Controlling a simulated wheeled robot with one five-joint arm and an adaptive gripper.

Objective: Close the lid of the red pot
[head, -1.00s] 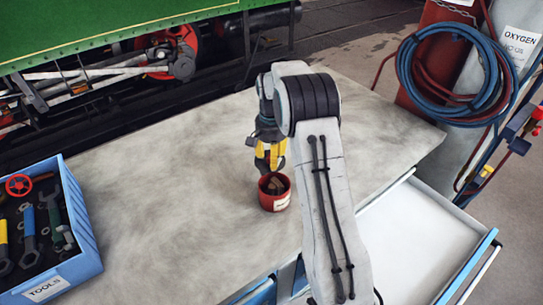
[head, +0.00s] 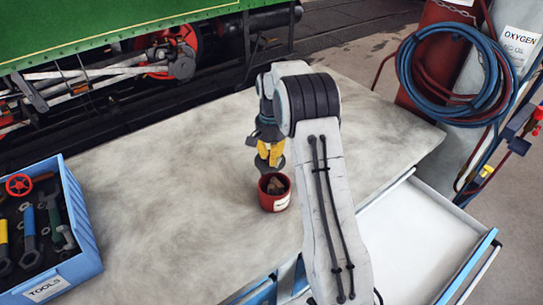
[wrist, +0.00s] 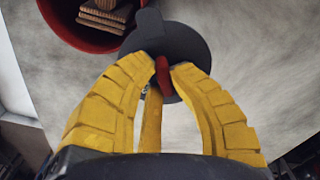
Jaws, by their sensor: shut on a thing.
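The red pot (head: 281,203) stands open on the workbench, with a pale label on its side and brown pieces inside. In the wrist view the pot (wrist: 62,30) is at the upper left. My gripper (head: 269,152) is just above and behind the pot. Its yellow fingers (wrist: 160,78) are shut on the red knob of a dark grey round lid (wrist: 195,45) with a tab. The lid (head: 264,165) is held off the pot, to one side of its opening. In the wrist view the lid overlaps the pot's rim.
A blue tool crate (head: 85,235) stands at the left of the workbench (head: 150,190). An open drawer (head: 415,245) juts out at the right front. Gas cylinders with hoses (head: 470,95) stand behind at the right. The bench around the pot is largely clear.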

